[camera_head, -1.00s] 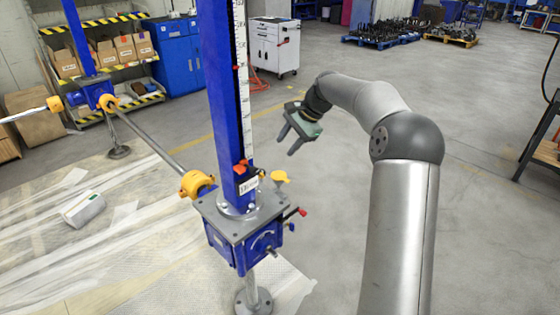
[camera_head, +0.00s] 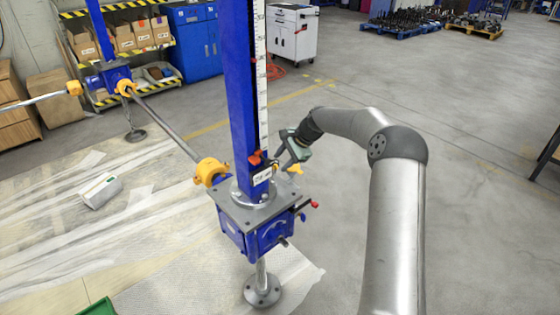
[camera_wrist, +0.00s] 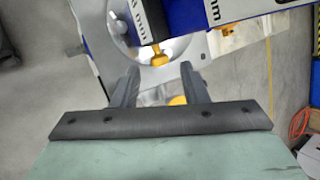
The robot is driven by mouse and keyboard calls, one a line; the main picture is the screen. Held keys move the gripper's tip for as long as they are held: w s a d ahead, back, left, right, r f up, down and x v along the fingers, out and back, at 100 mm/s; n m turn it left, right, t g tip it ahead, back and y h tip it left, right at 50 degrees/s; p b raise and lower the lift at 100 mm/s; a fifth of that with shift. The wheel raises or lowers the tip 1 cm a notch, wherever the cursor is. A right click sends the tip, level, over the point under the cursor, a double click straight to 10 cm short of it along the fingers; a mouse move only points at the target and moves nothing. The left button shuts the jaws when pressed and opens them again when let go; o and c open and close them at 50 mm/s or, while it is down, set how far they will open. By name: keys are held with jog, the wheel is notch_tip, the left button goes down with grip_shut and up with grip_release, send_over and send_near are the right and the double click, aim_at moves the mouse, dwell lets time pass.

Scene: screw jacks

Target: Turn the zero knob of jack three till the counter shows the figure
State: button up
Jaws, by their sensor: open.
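The jack nearest me has a blue column (camera_head: 240,95) and a blue gearbox (camera_head: 262,236). Its counter box (camera_head: 262,177) carries a white label at the column's foot; I cannot read a figure on it. My gripper (camera_head: 281,155) is beside the column, right of the counter box. In the wrist view my gripper (camera_wrist: 160,70) is open, its fingertips either side of the knob in the picture; contact cannot be told.
A yellow winged part (camera_head: 295,168) stands close below my gripper. A red-tipped lever (camera_head: 313,205) sticks out at right. A yellow coupling (camera_head: 210,171) joins the shaft (camera_head: 165,125) to another jack (camera_head: 116,74).

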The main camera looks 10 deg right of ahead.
jog(key=shift+x, duration=1.05)
grip_shut()
jog(key=shift+f+b, duration=0.1)
jog(key=shift+b, duration=0.35)
jog(key=shift+s+d+f+n+t+y+b, duration=0.15)
jog(key=shift+f+n+t+y+b, duration=1.25)
jog(key=shift+b, duration=6.8)
jog(key=shift+s+d+r+n+t+y+b, duration=0.2)
jog(key=shift+t+y+b, duration=2.5)
jog(key=shift+b, duration=5.5)
jog(key=shift+s+a+f+n+t+y+b, duration=0.1)
jog(key=shift+f+n+t+y+b, duration=1.2)
jog(key=shift+b, duration=6.9)
jog(key=shift+r+m+t+y, duration=0.4)
jog(key=shift+r+t+y, duration=0.4)
jog(key=shift+r+y, duration=0.15)
